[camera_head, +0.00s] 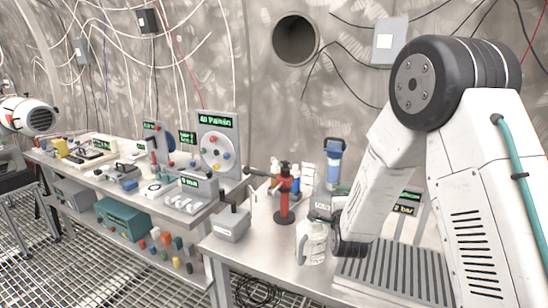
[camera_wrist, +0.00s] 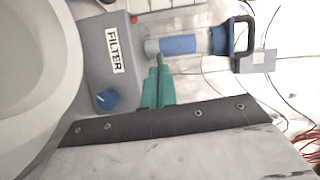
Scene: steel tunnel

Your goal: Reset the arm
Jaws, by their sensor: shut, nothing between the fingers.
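My white arm with black joint covers rises on the right of the head view and bends down toward the bench. Its lower end stops at a dark round joint beside a pale jug-like object (camera_head: 313,243). The wrist view shows a grey box marked FILTER (camera_wrist: 112,50) with a blue knob (camera_wrist: 107,99), beside a blue cylinder (camera_wrist: 180,44). A large pale rounded shape fills the left edge there. A dark bolted strip crosses below.
A red and black stand (camera_head: 286,198) and a grey box (camera_head: 232,222) stand on the near bench. A ribbed grey plate (camera_head: 395,270) lies under the arm. A second bench (camera_head: 150,180) at left holds many parts. Grated floor lies in front; cables hang on the curved wall.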

